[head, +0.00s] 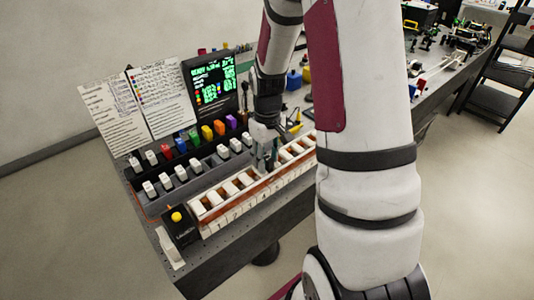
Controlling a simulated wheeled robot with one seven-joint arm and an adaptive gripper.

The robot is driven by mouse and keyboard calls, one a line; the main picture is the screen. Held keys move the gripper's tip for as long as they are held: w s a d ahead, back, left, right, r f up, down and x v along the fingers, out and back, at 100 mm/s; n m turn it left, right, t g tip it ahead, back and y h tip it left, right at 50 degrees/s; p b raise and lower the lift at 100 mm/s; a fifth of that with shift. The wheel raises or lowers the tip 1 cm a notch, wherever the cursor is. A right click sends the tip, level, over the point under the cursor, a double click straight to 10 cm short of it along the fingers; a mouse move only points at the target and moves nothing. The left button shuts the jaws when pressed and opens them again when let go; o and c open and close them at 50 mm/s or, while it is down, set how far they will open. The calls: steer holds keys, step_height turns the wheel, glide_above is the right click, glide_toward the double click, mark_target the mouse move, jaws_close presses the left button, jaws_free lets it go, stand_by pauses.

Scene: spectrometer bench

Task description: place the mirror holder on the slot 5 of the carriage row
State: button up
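The carriage row (212,214) is a long white rail with a line of pale slots and numbers on its front face, running from lower left to upper right along the bench. My gripper (265,164) points down at the middle of the row, just over or at its slots. The view is too small to tell whether its fingers are open or shut, or whether anything is between them. I cannot make out the mirror holder for sure; it may be hidden at the gripper. The right part of the row is partly hidden by my arm.
Behind the row stand racks of white blocks (181,173) and coloured blocks (206,132). A screen with green text (211,82) and paper sheets (122,112) stand at the back. A black box with a yellow button (177,217) sits at the row's left end.

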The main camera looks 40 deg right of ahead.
mark_target(267, 157)
step_height(267, 157, up, 12)
steer(key=b, duration=0.1)
steer(key=s+a+r+t, duration=0.5)
steer(key=s+a+r, duration=0.8)
steer(key=s+a, duration=0.2)
steer(key=shift+a+t, duration=0.3)
steer(key=shift+a, duration=0.25)
